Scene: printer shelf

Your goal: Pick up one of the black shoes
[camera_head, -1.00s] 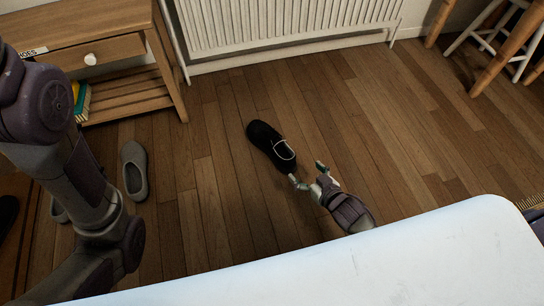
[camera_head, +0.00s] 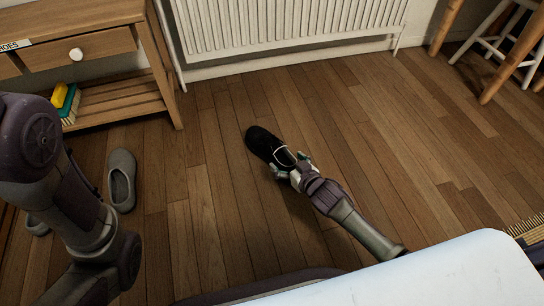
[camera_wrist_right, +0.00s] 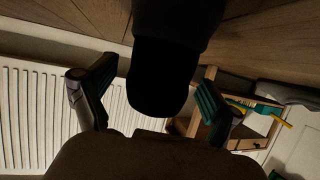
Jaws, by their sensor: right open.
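A black shoe (camera_head: 262,143) with a light trim around its opening lies on the wooden floor in the middle of the head view. My right gripper (camera_head: 290,166) is open at the shoe's near end, with its fingers on either side of it. In the right wrist view the dark shoe (camera_wrist_right: 165,70) fills the space between the two spread fingers of the right gripper (camera_wrist_right: 150,100). I cannot tell whether the fingers touch it. My left arm comes in at the left of the head view; its gripper is out of the picture.
A grey shoe (camera_head: 122,180) lies on the floor to the left, and part of another (camera_head: 37,226) shows behind my left arm. A wooden shelf unit (camera_head: 120,100) stands at the back left, beside a white radiator (camera_head: 280,35). Stools (camera_head: 505,50) stand at the back right. The floor right of the shoe is clear.

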